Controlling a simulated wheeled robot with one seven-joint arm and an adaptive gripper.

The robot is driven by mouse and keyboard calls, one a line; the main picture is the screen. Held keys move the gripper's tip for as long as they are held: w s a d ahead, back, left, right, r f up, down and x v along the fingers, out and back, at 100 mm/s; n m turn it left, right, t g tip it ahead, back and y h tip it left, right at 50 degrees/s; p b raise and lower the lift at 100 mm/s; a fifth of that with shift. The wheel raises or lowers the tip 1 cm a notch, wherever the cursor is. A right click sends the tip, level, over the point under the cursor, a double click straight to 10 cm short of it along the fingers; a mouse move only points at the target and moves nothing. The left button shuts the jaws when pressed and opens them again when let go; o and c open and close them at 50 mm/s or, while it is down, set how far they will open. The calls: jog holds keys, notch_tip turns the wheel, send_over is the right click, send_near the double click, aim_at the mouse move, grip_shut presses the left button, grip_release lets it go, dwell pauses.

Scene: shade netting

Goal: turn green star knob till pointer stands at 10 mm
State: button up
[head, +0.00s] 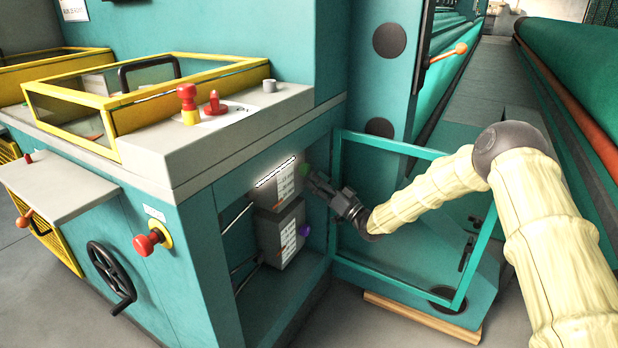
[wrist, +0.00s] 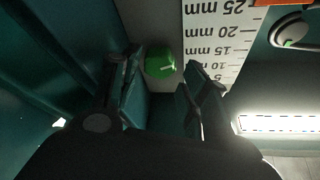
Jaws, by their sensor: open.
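The green star knob (wrist: 160,63) sits on a grey housing in the wrist view, with a pale line on its face. My gripper (wrist: 163,80) is open, its two fingers apart, with the knob between and just beyond the tips. I cannot tell whether either finger touches it. A white mm scale (wrist: 222,35) beside the knob appears upside down, with marks from 5 to 25. A small orange-red piece (wrist: 261,2) shows at the top edge near 25; I cannot tell if it is the pointer. In the head view, the green knob (head: 305,170) is at my gripper's tip (head: 311,174).
A second box with a purple knob (head: 305,230) sits below in the same open cabinet. The teal door frame (head: 398,145) stands open around my arm on the right. A lit strip (head: 276,172) runs along the upper box.

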aim_at(307, 172)
jog(key=shift+x, duration=1.95)
jog(key=c, duration=0.7)
